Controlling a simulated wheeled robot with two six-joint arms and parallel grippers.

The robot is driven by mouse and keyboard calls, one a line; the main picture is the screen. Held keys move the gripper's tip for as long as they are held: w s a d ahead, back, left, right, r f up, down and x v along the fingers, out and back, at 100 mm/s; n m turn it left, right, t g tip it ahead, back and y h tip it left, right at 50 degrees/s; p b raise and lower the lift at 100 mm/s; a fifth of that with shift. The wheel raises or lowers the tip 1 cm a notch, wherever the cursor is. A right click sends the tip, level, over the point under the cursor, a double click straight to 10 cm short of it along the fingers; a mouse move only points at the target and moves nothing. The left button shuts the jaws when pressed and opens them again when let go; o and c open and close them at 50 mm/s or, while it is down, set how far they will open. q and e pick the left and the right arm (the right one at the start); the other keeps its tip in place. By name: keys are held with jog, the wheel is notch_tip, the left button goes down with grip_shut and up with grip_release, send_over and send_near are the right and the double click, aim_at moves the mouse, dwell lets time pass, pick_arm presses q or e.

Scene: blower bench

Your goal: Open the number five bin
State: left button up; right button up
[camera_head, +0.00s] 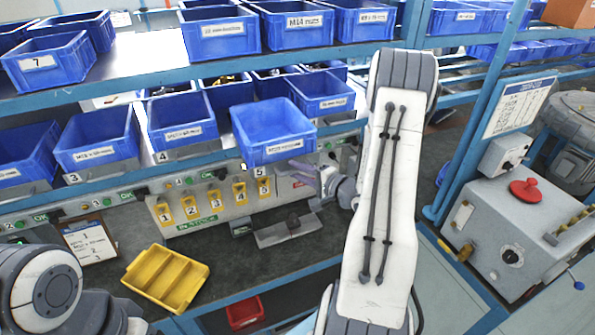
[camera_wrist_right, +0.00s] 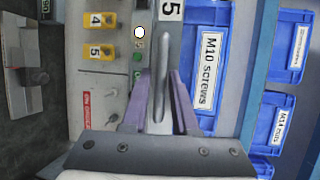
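The number five bin (camera_head: 275,125) is a blue bin that sits forward of the bins on either side of it in the head view. A white "5" tag marks its mount just below. In the wrist view the blue bin (camera_wrist_right: 208,70) has an "M10 screws" label, with the "5" tag and a grey metal handle (camera_wrist_right: 160,50) to its left. My right gripper (camera_head: 312,178) is at the lower front of this bin. Its purple fingers (camera_wrist_right: 160,100) lie on both sides of the handle, seemingly closed on it. My left gripper is out of frame; only my left arm shows.
The number four bin (camera_head: 183,112) stands left of it, and another blue bin (camera_head: 325,88) right. Below is a panel with yellow numbered switches (camera_head: 215,200). A yellow tray (camera_head: 166,277) lies on the bench. A grey box with a red knob (camera_head: 525,220) stands right.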

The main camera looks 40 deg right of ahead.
jog(key=b+v, duration=0.2)
jog(key=v, duration=0.8)
jog(key=shift+s+b, duration=0.2)
jog(key=shift+b, duration=0.15)
jog(key=shift+w, duration=0.1)
jog(key=w+a+f+n+g+h, duration=0.4)
jog(key=w+a+n+g, duration=0.2)
jog(key=a+n+g, duration=0.4)
jog(key=s+a+n+g+y+b, duration=0.2)
jog(key=s+a+n+g+b, duration=0.3)
jog(key=s+a+n, duration=0.9)
jog(key=s+a, duration=0.9)
jog(key=a, duration=0.3)
jog(key=shift+r+g, duration=0.35)
jog(key=shift+g, duration=0.05)
